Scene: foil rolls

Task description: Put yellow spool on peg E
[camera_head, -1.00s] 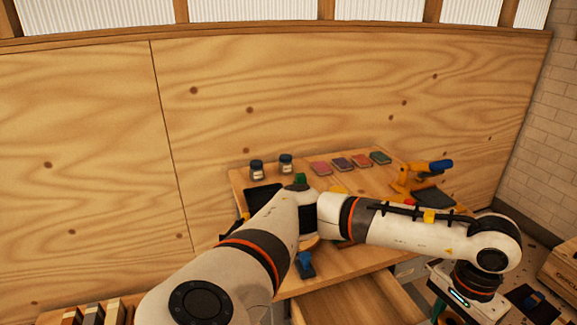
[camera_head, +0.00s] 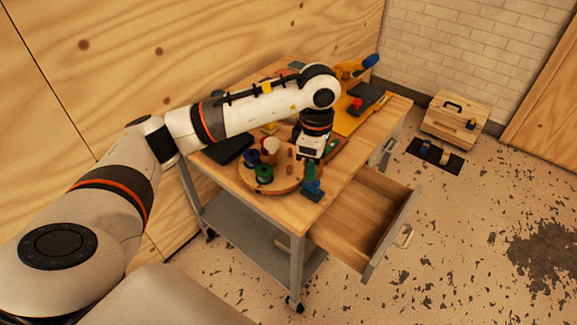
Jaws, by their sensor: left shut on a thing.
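A round wooden board (camera_head: 277,186) lies on the workbench and bears a blue spool (camera_head: 251,158), a green spool (camera_head: 264,173), a pale and red spool (camera_head: 270,146) and short bare pegs (camera_head: 289,169). My left gripper (camera_head: 310,166) points down over the right side of the board. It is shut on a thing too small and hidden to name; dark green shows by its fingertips. My right gripper is not in view.
A blue clamp-like thing (camera_head: 313,190) stands at the board's front right. A dark pad (camera_head: 232,149) lies left of the board. An open, empty-looking drawer (camera_head: 362,216) juts out at the front right. A wooden toolbox (camera_head: 454,121) stands on the floor far right.

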